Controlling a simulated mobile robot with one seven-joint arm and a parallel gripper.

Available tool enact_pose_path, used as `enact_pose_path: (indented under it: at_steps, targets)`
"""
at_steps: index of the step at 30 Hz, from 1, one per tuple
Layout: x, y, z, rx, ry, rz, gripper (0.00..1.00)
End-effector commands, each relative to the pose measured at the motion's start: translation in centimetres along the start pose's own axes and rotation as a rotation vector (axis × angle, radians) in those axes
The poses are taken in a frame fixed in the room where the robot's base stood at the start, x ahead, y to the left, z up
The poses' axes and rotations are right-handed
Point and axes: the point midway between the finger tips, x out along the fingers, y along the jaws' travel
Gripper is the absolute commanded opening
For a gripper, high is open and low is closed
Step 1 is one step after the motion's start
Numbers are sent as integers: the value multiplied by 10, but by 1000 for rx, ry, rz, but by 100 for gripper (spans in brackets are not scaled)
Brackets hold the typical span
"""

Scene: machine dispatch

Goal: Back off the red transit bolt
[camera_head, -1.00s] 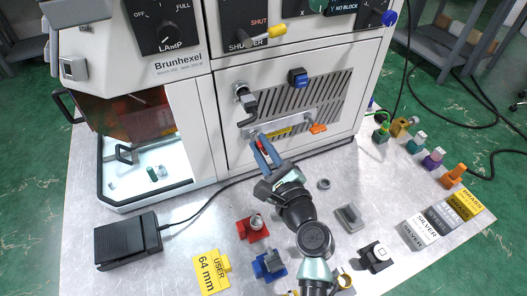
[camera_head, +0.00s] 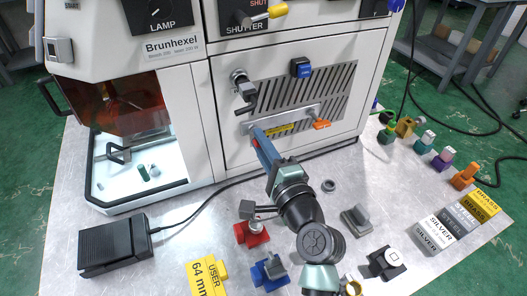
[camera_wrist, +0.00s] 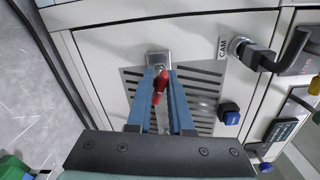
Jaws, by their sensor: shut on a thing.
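The red transit bolt (camera_wrist: 160,86) shows in the wrist view between the two blue fingers of my gripper (camera_wrist: 161,76), in front of a metal plate (camera_wrist: 158,58) on the machine's front panel. My gripper is shut on the bolt. In the head view, my gripper (camera_head: 257,134) reaches the left end of the long metal plate (camera_head: 305,113) low on the Brunhexel machine. The bolt is hidden behind the fingers there. Whether its threads are in or out of the panel cannot be seen.
An orange handle (camera_head: 321,124) is at the plate's right end. A dark lever (camera_head: 246,94) and a blue button (camera_head: 300,67) sit above. Red (camera_head: 252,234) and blue (camera_head: 268,270) fixtures stand on the table below my arm. A black pedal (camera_head: 115,246) is at left.

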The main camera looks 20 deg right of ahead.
Motion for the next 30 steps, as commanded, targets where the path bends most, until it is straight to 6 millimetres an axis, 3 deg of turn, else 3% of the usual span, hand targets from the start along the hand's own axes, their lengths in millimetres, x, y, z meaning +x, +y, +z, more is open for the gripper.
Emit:
enact_pose_path:
  at_steps: [9, 18, 26, 27, 30]
  targets:
    - [0, 0, 0, -20, -1, 1, 0]
    - [0, 3, 0, -277, -1, -1, 0]
    - [0, 0, 0, -301, -1, 0, 0]
    - [0, 0, 0, -301, -1, 0, 24]
    - [0, 0, 0, -300, -1, 0, 42]
